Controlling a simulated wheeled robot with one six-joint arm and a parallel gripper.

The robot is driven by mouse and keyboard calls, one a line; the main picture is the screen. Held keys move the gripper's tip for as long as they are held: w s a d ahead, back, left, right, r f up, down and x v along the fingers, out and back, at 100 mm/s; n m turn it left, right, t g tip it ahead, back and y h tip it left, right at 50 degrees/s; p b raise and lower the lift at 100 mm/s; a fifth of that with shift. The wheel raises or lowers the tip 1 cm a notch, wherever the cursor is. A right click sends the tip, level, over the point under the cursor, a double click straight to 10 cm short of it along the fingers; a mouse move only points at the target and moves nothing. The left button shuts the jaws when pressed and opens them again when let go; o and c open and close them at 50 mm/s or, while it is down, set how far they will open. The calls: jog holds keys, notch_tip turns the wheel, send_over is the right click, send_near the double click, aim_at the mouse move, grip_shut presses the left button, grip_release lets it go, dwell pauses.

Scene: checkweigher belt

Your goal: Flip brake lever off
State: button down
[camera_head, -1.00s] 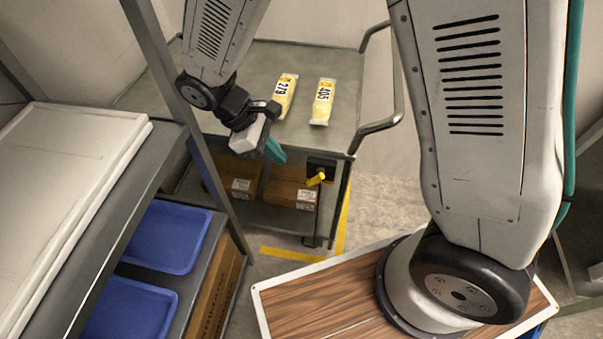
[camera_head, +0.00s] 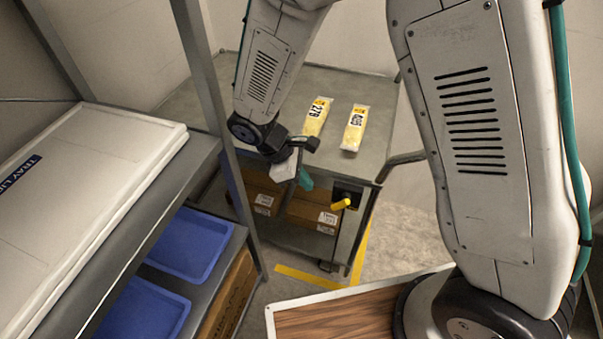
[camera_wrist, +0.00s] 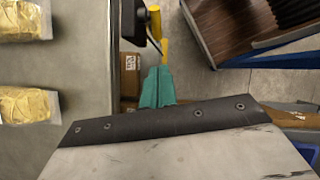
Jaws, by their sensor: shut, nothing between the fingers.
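The yellow brake lever (camera_head: 341,204) sticks out from a dark plate (camera_head: 347,192) on the front of the grey cart, below its top. It also shows in the wrist view as a yellow bar (camera_wrist: 155,22) beside the black plate. My gripper (camera_head: 306,179) has teal fingers and is just left of the lever in the head view, apart from it. In the wrist view the teal fingers (camera_wrist: 157,86) are together and empty, with the lever beyond their tips. Whether the fingertips touch the lever cannot be told from the wrist view.
Two labelled yellow bags (camera_head: 317,116) and (camera_head: 353,128) lie on the cart top (camera_head: 275,85). Cardboard boxes (camera_head: 312,214) sit on its lower shelf. A rack with blue trays (camera_head: 190,244) stands at the left. Open floor (camera_head: 405,212) lies right of the cart.

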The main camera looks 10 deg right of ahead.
aim_at(333, 206)
jog(key=x, duration=0.5)
jog(key=d+x, duration=0.1)
jog(key=x, duration=0.1)
jog(key=shift+s+d, duration=0.2)
jog(key=shift+s, duration=0.1)
jog(key=shift+s+d+f, duration=0.1)
jog(key=shift+d+f, duration=0.15)
jog(key=shift+d, duration=0.15)
jog(key=shift+d+f, duration=0.1)
jog(key=shift+d, duration=0.05)
